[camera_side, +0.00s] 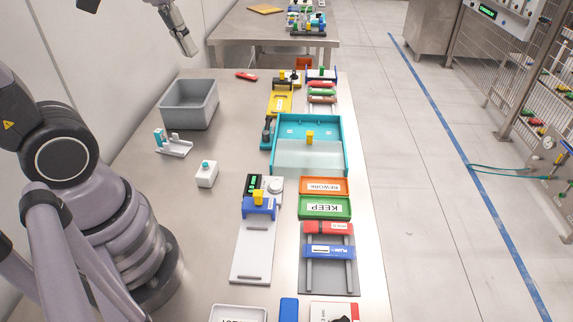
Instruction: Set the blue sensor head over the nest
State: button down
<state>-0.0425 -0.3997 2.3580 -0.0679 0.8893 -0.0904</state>
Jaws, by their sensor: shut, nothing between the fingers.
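A blue sensor head (260,208) with a yellow knob (258,196) on top straddles a long white base plate (250,250) in the middle of the bench. It sits near the plate's far end, beside a dark unit with a green display (254,182) and a round white part (275,185). Small dark marks show near the plate's near end. I cannot tell for sure which part is the nest. My gripper (190,48) is shut and empty, high at the upper left, well away from the sensor head and beyond the grey bin.
A grey bin (189,103), a small stand (172,145) and a white button box (206,176) stand to the left. A teal tray (341,150), orange REWORK (324,186) and green KEEP (324,208) trays, and a railed fixture with a blue block (330,251) crowd the right.

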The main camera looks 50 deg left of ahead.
aim_at(259, 204)
jog(key=w+f+n+g+h, duration=0.1)
jog(key=w+f+n+g, duration=0.1)
jog(key=w+f, duration=0.3)
jog(key=w+a+f+n+g+h, duration=0.1)
jog(key=w+f, duration=0.4)
jog(key=f, duration=0.6)
jog(key=w+a+f+n+g, duration=0.1)
jog(key=w+f+n+g, duration=0.2)
jog(key=f, duration=0.5)
jog(key=shift+w+a+n+g+h, duration=0.3)
jog(key=shift+w+n+h, duration=0.15)
jog(key=shift+w, duration=0.6)
jog(key=shift+f, duration=0.1)
jog(key=x, duration=0.9)
jog(key=shift+s, duration=0.1)
jog(key=shift+s+d+f, duration=0.2)
jog(key=shift+s+d, duration=0.3)
jog(key=shift+d, duration=0.05)
jog(key=shift+s+d+f, duration=0.15)
jog(key=shift+s+d, duration=0.8)
